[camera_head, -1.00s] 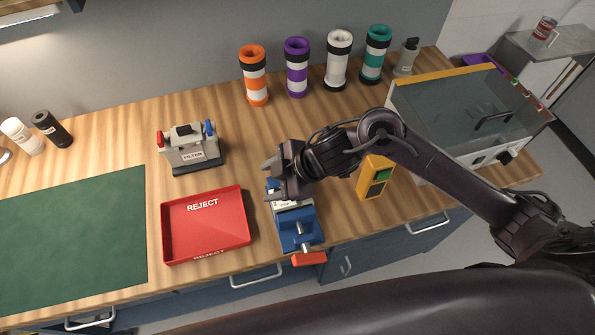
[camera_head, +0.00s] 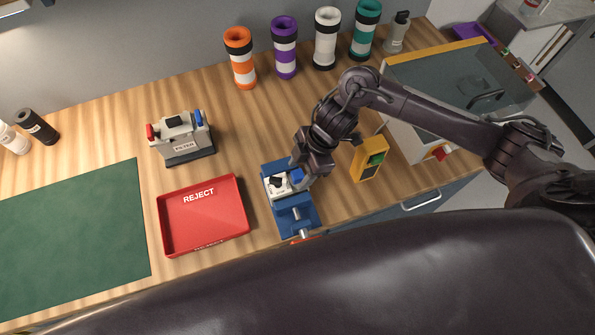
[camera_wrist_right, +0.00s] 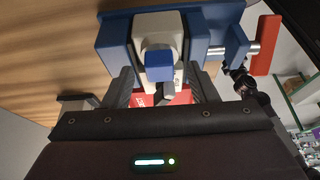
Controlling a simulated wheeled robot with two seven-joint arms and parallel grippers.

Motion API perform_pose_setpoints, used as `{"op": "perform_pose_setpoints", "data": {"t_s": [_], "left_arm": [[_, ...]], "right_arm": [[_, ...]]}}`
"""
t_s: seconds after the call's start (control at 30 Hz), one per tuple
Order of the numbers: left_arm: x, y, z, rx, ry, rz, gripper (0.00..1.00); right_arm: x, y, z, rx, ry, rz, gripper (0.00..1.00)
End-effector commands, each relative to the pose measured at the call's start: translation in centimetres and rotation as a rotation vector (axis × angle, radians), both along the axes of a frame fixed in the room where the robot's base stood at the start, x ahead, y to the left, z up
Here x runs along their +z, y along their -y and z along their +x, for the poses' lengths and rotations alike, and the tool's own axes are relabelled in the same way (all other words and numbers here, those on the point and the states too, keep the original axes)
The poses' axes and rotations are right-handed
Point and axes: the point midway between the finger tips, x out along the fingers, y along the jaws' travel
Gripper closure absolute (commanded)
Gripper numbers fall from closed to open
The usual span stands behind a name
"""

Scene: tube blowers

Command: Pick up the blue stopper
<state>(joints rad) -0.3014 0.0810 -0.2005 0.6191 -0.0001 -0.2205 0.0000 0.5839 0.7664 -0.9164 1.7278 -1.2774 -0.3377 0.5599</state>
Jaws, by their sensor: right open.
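A blue stopper (camera_head: 297,175) sits on a white block (camera_head: 278,190) clamped in a blue vise (camera_head: 298,220), beside a black knob. The stopper (camera_wrist_right: 159,62) also shows in the right wrist view, upper middle, in front of the white block. My right gripper (camera_head: 303,170) is at the right side of this block, by the stopper. In the right wrist view its two fingers (camera_wrist_right: 163,88) stand apart, one on each side of the stopper in the picture; I cannot tell whether they touch it. Another blue plug (camera_head: 198,117) is on the filter unit (camera_head: 185,146). My left gripper is not in view.
A red REJECT tray (camera_head: 205,220) lies left of the vise. A yellow device (camera_head: 369,160) stands to its right, near a glass-lidded box (camera_head: 450,85). Several ringed tubes stand along the back wall. A green mat (camera_head: 75,235) covers the left.

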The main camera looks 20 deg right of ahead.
Motion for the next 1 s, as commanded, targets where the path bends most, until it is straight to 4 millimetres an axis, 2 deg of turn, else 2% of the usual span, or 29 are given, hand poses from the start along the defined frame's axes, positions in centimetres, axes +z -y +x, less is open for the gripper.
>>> {"op": "perform_pose_setpoints", "data": {"t_s": [0.1,0.27,0.67,1.0], "left_arm": [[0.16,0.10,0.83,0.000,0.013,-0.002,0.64],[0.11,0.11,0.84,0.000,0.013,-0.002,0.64],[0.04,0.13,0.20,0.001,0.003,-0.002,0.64],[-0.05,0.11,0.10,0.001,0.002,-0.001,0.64]], "right_arm": [[-0.30,-0.11,0.03,0.000,0.002,-0.001,0.47],[-0.31,-0.10,0.04,0.000,0.002,-0.001,0.49],[-0.27,-0.09,0.05,0.000,0.002,0.000,1.00],[0.09,-0.12,0.11,0.001,0.004,0.001,1.00]]}}
